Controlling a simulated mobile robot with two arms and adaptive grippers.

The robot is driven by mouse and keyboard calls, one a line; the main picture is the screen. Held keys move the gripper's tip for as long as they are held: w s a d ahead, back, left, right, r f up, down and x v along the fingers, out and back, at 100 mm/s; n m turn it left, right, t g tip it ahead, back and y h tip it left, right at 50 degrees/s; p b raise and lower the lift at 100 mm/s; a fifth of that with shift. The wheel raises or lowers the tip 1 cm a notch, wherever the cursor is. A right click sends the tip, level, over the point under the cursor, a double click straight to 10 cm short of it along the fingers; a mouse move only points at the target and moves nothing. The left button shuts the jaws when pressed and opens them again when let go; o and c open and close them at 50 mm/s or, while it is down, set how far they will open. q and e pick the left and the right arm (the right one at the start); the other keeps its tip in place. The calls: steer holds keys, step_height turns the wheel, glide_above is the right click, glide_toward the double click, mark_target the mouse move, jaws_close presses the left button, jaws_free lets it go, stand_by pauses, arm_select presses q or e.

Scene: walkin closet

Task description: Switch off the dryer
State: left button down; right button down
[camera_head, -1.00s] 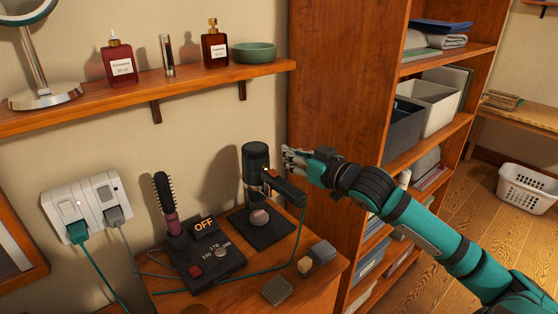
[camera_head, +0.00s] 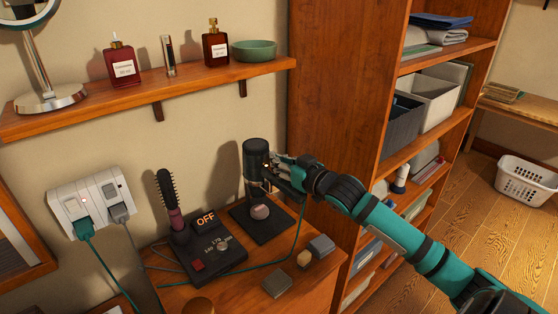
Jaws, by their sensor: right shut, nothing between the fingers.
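The black hair dryer (camera_head: 256,158) sits in its dark stand (camera_head: 262,222) on the wooden cabinet, with its handle pointing right. My right gripper (camera_head: 272,163) is shut and empty at the dryer's right side, by the handle. It covers part of the handle, and I cannot tell whether the fingers touch it. A small orange light shows by the fingertips. A green cord (camera_head: 300,228) hangs from the handle and runs across the cabinet top. My left gripper is not in view.
A hot brush (camera_head: 170,198) stands on a dark base whose display (camera_head: 206,218) reads OFF. A wall socket (camera_head: 88,203) holds a green and a grey plug. Small blocks (camera_head: 321,246) lie at the cabinet's right. A shelf (camera_head: 190,83) with bottles runs above; tall shelving (camera_head: 338,120) stands right.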

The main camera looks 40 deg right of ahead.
steer(key=shift+w+f+p, duration=0.1)
steer(key=shift+w+p, duration=0.1)
steer(key=shift+p, duration=0.4)
steer(key=shift+f+b, duration=0.2)
steer(key=shift+b, duration=0.1)
steer(key=s+d+r, duration=0.1)
steer(key=s, duration=1.1)
steer(key=shift+r, duration=0.3)
